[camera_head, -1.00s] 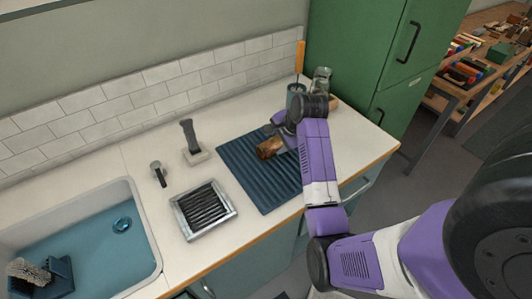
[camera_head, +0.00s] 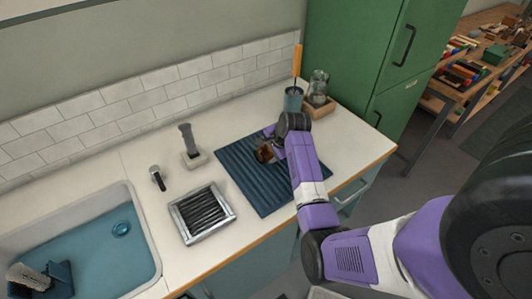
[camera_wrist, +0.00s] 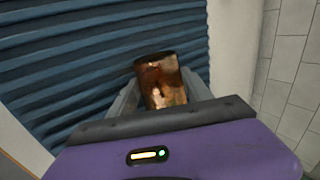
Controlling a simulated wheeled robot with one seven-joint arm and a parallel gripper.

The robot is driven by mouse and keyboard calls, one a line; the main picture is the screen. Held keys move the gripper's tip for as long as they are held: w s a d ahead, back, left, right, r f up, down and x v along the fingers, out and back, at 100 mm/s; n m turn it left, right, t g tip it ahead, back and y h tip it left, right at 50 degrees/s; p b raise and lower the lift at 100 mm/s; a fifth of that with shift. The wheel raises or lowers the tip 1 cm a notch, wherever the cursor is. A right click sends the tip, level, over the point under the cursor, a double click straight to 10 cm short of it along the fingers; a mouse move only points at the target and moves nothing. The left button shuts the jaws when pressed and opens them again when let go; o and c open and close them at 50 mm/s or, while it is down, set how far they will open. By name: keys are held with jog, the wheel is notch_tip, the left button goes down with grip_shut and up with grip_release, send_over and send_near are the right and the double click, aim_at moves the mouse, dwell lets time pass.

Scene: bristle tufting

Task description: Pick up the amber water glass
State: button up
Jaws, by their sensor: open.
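The amber water glass (camera_head: 264,153) is on the dark blue ribbed mat (camera_head: 245,182), partly hidden by my gripper (camera_head: 268,143) in the head view. In the wrist view the glass (camera_wrist: 161,82) shows mottled brown and orange, with a dark top edge. The open fingers of my gripper (camera_wrist: 160,92) are on either side of it, and its lower end is hidden behind the gripper body. I cannot tell whether the fingers touch it.
A teal cup with an orange-handled tool (camera_head: 293,98) and a clear glass jar (camera_head: 318,86) stand behind my arm. A framed black rack (camera_head: 203,212) and a grey upright brush (camera_head: 190,145) are to the left. A sink (camera_head: 110,245) lies further left.

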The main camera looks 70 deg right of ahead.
grip_shut()
jog(key=shift+r, duration=0.2)
